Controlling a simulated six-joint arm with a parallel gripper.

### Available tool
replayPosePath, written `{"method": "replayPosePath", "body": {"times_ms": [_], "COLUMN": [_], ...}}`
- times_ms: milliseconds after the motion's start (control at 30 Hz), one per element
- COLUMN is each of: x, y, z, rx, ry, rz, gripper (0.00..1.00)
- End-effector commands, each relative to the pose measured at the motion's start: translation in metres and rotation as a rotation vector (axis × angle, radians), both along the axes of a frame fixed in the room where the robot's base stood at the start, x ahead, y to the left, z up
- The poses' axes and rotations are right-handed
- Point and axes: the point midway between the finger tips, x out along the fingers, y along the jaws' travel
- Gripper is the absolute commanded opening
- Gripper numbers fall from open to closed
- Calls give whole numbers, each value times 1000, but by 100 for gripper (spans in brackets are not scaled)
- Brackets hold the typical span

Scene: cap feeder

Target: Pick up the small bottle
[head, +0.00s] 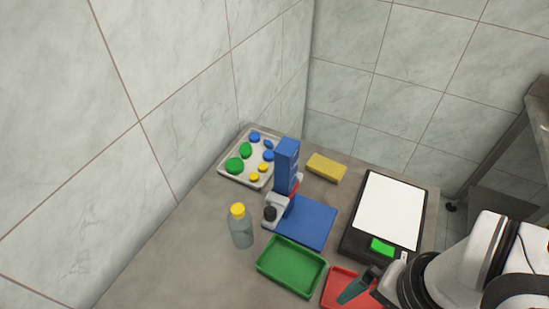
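The small bottle (242,232) is clear grey-blue with a yellow cap. It stands upright on the grey table, left of the green tray and in front of the blue feeder stand. My gripper (356,288) is at the lower right, well to the right of the bottle and apart from it. A dark grey-green tapered part shows at its end, over the red tray. Whether its fingers are apart or together cannot be made out.
The blue feeder stand (287,165) rises behind the bottle. A cap tray (226,173) holds several caps. A green tray (291,267), a red tray (334,289), a yellow block (326,167) and a black-framed white panel (391,212) surround it. The table's left side is clear.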

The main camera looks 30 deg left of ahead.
Motion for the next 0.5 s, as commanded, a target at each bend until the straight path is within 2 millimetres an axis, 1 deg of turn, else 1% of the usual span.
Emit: {"method": "replayPosePath", "body": {"times_ms": [33,67,100,167,200,233,267,300,333,400,433,500], "x": [27,47,72,102,115,121,124,124,123,119,117,115], "y": [18,36,64,116,153,180,206,236,255,287,295,304], "z": [9,14,19,18,14,9,4,-4,-9,-18,-22,-31], "rx": [-10,-17,-27,-38,-43,-48,-50,-54,-56,-60,-61,-62], "ry": [-11,-25,-44,-74,-90,-102,-113,-125,-133,-147,-150,-153], "rz": [208,372,603,941,1151,1296,1427,1580,1675,1835,1877,1930], "gripper": [100,100,100,100,100,100,100,100,100,100,100,100]}}
